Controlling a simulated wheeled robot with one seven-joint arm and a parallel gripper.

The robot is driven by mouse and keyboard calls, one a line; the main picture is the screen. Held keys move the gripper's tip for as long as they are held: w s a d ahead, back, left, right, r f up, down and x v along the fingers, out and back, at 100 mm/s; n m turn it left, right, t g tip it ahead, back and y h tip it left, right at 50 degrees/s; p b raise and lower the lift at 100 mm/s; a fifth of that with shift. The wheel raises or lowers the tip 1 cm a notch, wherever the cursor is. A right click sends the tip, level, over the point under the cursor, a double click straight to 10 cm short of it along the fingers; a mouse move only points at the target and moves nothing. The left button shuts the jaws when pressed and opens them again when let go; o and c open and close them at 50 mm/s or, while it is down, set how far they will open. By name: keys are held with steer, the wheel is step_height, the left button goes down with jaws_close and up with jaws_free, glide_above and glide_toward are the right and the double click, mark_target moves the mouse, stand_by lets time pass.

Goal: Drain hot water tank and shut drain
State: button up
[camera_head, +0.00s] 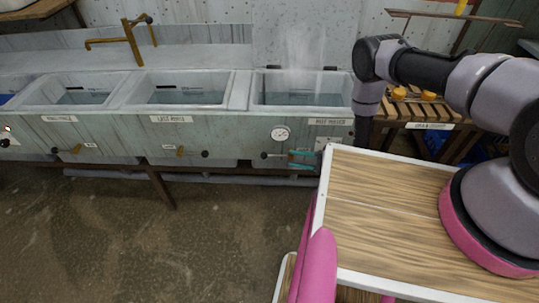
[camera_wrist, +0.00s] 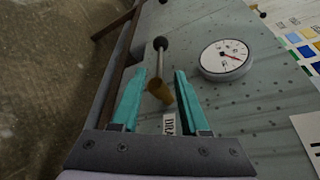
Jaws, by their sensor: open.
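The hot water tank (camera_head: 300,113) is the right basin of the sink row in the head view, with steam rising above its water. Its drain valve has a brass body (camera_wrist: 160,90), a metal lever and a black knob (camera_wrist: 160,43); the black knob also shows in the head view (camera_head: 264,155). My gripper (camera_wrist: 160,74) is open, its teal fingers on either side of the brass body and lever in the wrist view. I cannot tell whether they touch. In the head view my gripper (camera_head: 303,159) is at the tank's front, hiding part of the valve. A "DRAIN" label (camera_wrist: 169,124) is partly hidden.
A round dial gauge (camera_wrist: 226,58) is on the tank front, right of the lever. Two other basins (camera_head: 185,90) (camera_head: 75,92) with their own drain levers stand to the left. A brass faucet (camera_head: 130,42) is behind them. The floor (camera_head: 130,240) in front is clear.

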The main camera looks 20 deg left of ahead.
mark_target(277, 156)
steer(key=x, duration=0.9)
steer(key=shift+a+f, duration=0.1)
steer(key=shift+a, duration=0.1)
steer(key=shift+c, duration=0.3)
jaws_close()
steer(key=shift+s, duration=0.1)
